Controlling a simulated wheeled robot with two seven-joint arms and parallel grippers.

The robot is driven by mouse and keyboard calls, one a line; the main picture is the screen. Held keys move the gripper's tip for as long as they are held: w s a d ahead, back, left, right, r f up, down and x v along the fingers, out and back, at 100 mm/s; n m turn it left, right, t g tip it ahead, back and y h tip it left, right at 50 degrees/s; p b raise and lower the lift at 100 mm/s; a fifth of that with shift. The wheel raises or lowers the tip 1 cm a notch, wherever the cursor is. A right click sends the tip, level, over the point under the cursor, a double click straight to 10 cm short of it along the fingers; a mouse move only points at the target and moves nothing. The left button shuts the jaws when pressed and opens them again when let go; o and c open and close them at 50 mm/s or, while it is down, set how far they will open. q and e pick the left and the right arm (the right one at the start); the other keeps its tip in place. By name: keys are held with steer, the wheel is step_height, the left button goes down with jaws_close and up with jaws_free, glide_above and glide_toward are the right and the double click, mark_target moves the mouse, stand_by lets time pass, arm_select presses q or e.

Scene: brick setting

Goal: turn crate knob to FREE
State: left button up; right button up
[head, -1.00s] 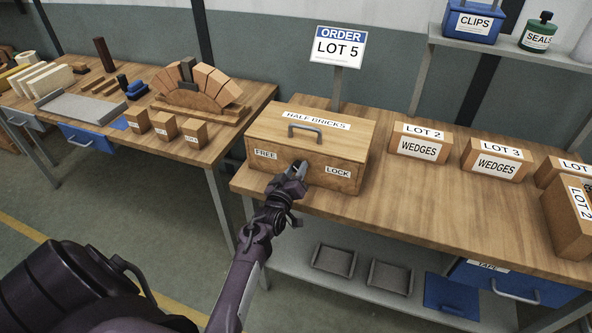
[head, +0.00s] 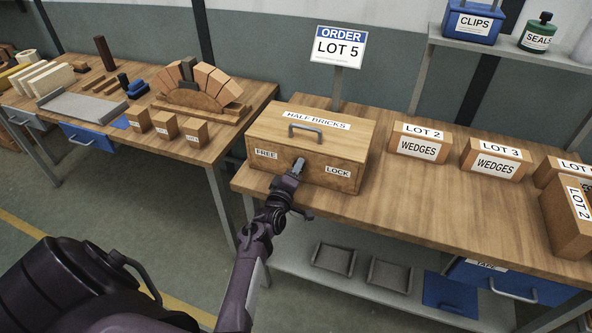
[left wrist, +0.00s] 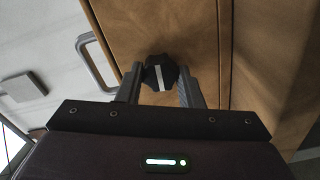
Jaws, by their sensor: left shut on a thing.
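The wooden crate (head: 318,142), marked HALF BRICKS, sits on the right bench with a grey handle on its lid. Its front has a FREE label (head: 266,154) at left and a LOCK label (head: 338,171) at right. My left gripper (head: 298,166) is at the front between these labels, hiding the knob in the head view. In the left wrist view the dark knob (left wrist: 154,77) with a white line sits between the fingers of my left gripper (left wrist: 158,92), which is shut on it. I cannot tell which label the line points to. My right gripper is out of view.
An ORDER LOT 5 sign (head: 339,47) stands behind the crate. LOT 2 (head: 419,143) and LOT 3 (head: 496,159) wedge boxes stand to its right. Bare bench top lies in front of them. The left bench (head: 238,118) holds a brick arch and small blocks.

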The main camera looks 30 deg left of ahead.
arm_select(q)
steer(key=shift+f, duration=0.1)
stand_by(0.4)
steer(key=o, duration=1)
steer(key=shift+c, duration=0.2)
steer(key=shift+s, duration=0.1)
